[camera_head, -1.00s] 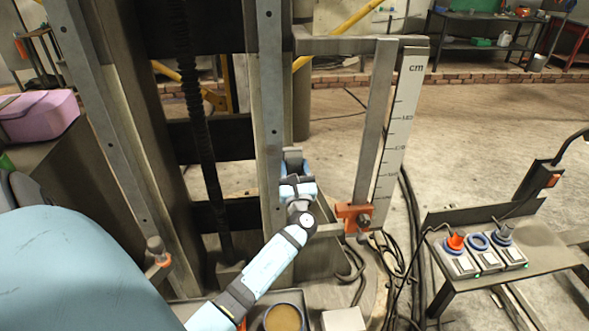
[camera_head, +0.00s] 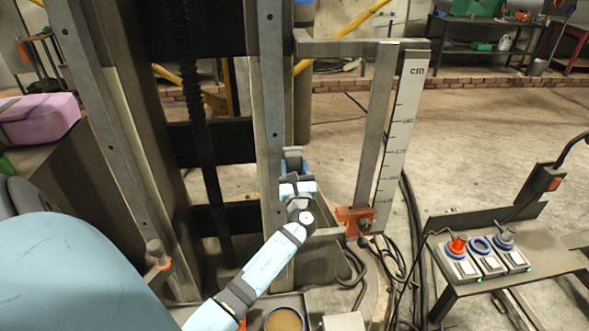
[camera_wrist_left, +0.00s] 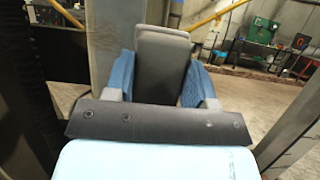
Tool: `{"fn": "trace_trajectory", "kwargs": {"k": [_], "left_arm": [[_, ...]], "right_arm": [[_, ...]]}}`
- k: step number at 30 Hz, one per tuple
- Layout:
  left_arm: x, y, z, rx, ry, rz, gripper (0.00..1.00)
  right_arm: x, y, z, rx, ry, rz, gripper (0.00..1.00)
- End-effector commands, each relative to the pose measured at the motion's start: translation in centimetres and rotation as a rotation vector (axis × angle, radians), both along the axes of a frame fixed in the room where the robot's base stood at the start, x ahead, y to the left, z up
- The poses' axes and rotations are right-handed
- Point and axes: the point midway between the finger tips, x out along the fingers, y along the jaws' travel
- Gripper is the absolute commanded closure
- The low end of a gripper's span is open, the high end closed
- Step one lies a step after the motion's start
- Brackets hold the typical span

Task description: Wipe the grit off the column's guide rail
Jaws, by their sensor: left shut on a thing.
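The column's guide rail (camera_head: 271,100) is a long grey steel strip with bolt holes, upright in the middle of the head view. A similar steel strip (camera_head: 98,115) stands on the column's left side. My left gripper (camera_head: 292,162) is beside the lower part of the middle rail, on its right. I cannot tell whether the cloth touches the rail. No grit can be made out on the rail. My right gripper is out of view.
A ruler marked cm (camera_head: 400,130) and an orange clamp (camera_head: 354,219) stand right of the gripper. Dark cables (camera_head: 405,250) hang below. A bench with switch boxes (camera_head: 487,258) is at right; a pink box (camera_head: 38,118) at left. A round tub (camera_head: 285,320) sits below.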

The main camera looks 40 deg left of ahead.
Motion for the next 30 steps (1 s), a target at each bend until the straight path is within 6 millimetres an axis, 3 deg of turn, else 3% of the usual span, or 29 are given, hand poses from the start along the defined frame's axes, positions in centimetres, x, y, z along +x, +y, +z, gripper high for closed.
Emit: {"fn": "trace_trajectory", "kwargs": {"k": [15,30], "left_arm": [[-0.1,-0.2,4.0,0.0,-0.001,0.0,0.76],[-1.8,1.5,4.0,0.002,0.0,-0.001,0.76]], "right_arm": [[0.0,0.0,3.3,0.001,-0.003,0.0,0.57],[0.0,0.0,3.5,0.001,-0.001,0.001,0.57]]}}
